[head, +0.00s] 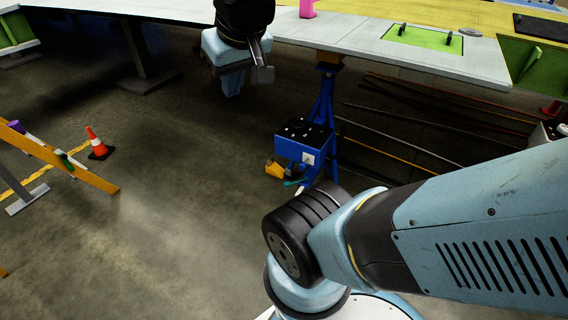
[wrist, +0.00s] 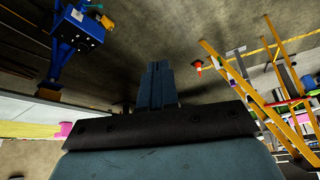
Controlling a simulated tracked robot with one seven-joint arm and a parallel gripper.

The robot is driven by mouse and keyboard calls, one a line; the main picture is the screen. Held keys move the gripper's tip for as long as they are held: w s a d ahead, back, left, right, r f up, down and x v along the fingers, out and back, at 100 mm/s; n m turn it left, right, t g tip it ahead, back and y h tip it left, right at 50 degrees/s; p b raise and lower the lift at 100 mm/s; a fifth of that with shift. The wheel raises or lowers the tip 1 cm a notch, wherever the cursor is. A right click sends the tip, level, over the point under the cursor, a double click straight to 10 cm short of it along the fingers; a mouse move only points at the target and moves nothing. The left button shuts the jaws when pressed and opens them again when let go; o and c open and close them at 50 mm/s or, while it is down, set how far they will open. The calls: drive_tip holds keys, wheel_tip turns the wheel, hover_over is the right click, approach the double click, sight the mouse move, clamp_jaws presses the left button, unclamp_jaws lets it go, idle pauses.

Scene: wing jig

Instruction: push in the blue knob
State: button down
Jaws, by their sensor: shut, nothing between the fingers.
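I cannot make out a blue knob for certain in either view. A yellow frame (head: 95,179) at the left of the head view carries a purple piece (head: 14,127) and a green piece (head: 64,160). The frame also shows at the right of the wrist view (wrist: 240,88), with small coloured parts too small to tell apart. My gripper (head: 232,92) hangs in front of the long table's near edge, fingers downward, touching nothing visible. Its closed fingers show in the middle of the wrist view (wrist: 157,66), empty.
The long grey table (head: 350,42) spans the top, with a pink piece (head: 307,8) and a green panel (head: 424,39). A blue stand with a box (head: 290,147) stands below it. An orange cone (head: 97,143) stands near the yellow frame. The floor between is mostly clear.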

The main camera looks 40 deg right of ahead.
sight(301, 168)
drive_tip(key=w+d+f+n+g+h, duration=0.2)
drive_tip(key=w+d+f+g+h, duration=0.15)
drive_tip(key=w+d+f, duration=0.5)
drive_tip(key=w+d+f+n+g+h, duration=0.2)
drive_tip(key=w+d+f+g+h, duration=0.25)
drive_tip(key=f, duration=0.65)
drive_tip(key=w+d+f+n+g+h, duration=0.2)
drive_tip(key=w+d+f+h, duration=0.3)
drive_tip(key=w+f, duration=0.4)
drive_tip(key=s+d+f+n+t+h, duration=0.1)
drive_tip(key=d+f+n+t, duration=0.3)
drive_tip(key=f, duration=0.9)
drive_tip(key=d+f+n+t+h, duration=0.15)
drive_tip(key=f+n+t, duration=0.4)
drive_tip(key=f, duration=0.75)
drive_tip(key=s+d+f+n+t+h, duration=0.15)
drive_tip(key=d+f+n, duration=0.4)
drive_tip(key=f, duration=0.75)
drive_tip(key=shift+n, duration=0.7)
drive_tip(key=x, duration=0.4)
drive_tip(key=w+x, duration=0.1)
drive_tip(key=x, duration=0.7)
drive_tip(key=shift+w+a+r, duration=0.1)
drive_tip(key=shift+w+a, duration=0.1)
drive_tip(key=shift+w, duration=0.1)
drive_tip(key=shift+t, duration=0.3)
